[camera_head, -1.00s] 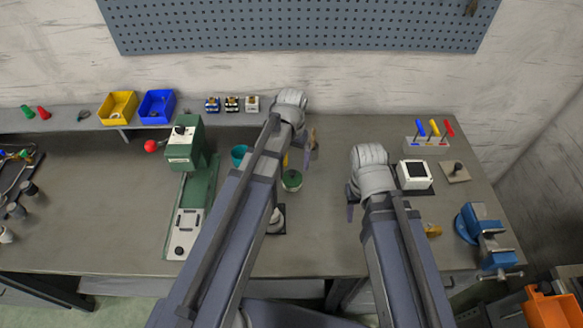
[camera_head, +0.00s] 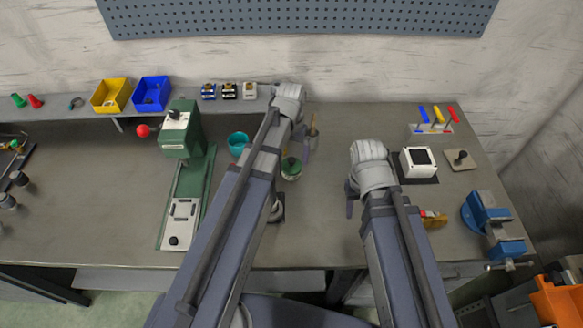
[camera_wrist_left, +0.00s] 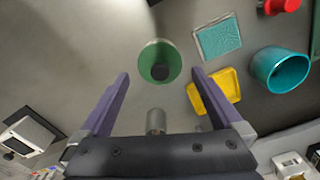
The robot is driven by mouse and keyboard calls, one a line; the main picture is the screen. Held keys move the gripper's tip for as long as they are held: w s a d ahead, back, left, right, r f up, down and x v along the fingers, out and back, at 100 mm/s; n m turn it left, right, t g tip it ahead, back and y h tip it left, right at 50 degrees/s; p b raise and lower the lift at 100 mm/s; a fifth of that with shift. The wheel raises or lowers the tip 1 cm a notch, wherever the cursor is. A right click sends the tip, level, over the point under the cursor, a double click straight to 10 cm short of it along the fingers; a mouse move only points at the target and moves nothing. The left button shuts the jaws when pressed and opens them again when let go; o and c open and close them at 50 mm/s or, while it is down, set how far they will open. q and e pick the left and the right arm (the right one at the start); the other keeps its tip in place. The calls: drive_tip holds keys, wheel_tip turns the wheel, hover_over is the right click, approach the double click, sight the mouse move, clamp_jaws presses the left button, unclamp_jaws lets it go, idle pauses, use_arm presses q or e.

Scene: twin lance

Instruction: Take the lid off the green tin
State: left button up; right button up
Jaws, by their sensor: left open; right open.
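The green tin (camera_head: 290,168) stands on the bench just right of my left forearm, partly hidden by it. In the left wrist view its round green lid (camera_wrist_left: 160,48) with a dark knob (camera_wrist_left: 160,72) is seen from above, on the tin. My left gripper (camera_wrist_left: 160,75) is open. Its fingertips show either side of the tin in that view, with gaps on both sides; their height above it is hard to tell. In the head view my left gripper (camera_head: 300,145) is mostly hidden by the arm. My right gripper (camera_head: 352,195) is open and empty over the bench farther right.
A teal cup (camera_head: 237,143), a green press (camera_head: 182,170) and a yellow tray (camera_wrist_left: 215,92) are left of the tin. A grey cylinder (camera_wrist_left: 155,121) stands behind it, between the fingers in the wrist view. A white box (camera_head: 418,162) and blue vise (camera_head: 489,222) are at right.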

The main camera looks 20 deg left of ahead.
sight(291, 159)
use_arm(q)
wheel_tip(291, 159, down, 3)
drive_tip(key=shift+f+b, duration=0.2)
drive_tip(key=shift+b, duration=0.95)
use_arm(e)
wheel_tip(291, 159, down, 3)
drive_tip(key=shift+f, duration=0.15)
use_arm(q)
drive_tip(key=shift+r, duration=0.1)
drive_tip(key=c, duration=1.2)
drive_tip(key=shift+o, duration=0.2)
drive_tip(key=shift+r, duration=0.1)
wheel_tip(291, 159, up, 10)
drive_tip(key=p, duration=1)
use_arm(e)
wheel_tip(291, 159, up, 10)
